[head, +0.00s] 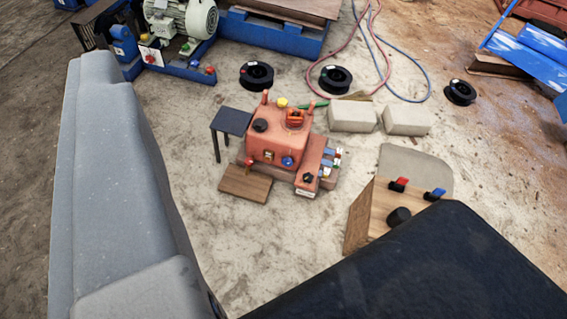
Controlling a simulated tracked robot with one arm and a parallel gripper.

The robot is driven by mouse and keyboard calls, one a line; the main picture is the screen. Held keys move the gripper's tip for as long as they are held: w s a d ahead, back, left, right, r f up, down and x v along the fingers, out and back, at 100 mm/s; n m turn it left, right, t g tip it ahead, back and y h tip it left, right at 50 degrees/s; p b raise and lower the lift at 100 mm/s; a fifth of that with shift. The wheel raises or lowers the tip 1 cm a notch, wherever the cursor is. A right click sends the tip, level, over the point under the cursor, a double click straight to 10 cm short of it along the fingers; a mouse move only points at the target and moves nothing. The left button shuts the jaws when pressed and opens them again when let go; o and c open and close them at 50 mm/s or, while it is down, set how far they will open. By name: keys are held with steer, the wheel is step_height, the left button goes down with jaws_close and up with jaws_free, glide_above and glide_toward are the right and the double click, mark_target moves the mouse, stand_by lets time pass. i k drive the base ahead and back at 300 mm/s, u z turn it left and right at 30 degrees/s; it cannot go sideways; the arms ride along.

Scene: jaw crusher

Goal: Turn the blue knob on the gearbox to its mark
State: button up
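The gearbox (262,146) is an orange-red box on a low base near the middle of the head view. The blue knob (287,161) sits low on its front face, to the right of a small tan and dark part. The knob is too small to tell its angle, and I cannot make out its mark. Black, yellow and orange fittings stand on the gearbox top. My gripper is not in the picture; my grey and black arm parts fill the left and bottom right.
A dark side table (231,121) and a wooden board (245,184) adjoin the gearbox. Pale blocks (353,115) lie behind it at right. A wooden panel (369,212) with red, blue and black handles stands at lower right. Black rings, hoses and a blue-framed motor lie farther back.

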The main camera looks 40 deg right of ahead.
mark_target(286, 161)
steer(key=u, duration=0.05)
steer(key=i, duration=1.6)
steer(key=z, duration=1)
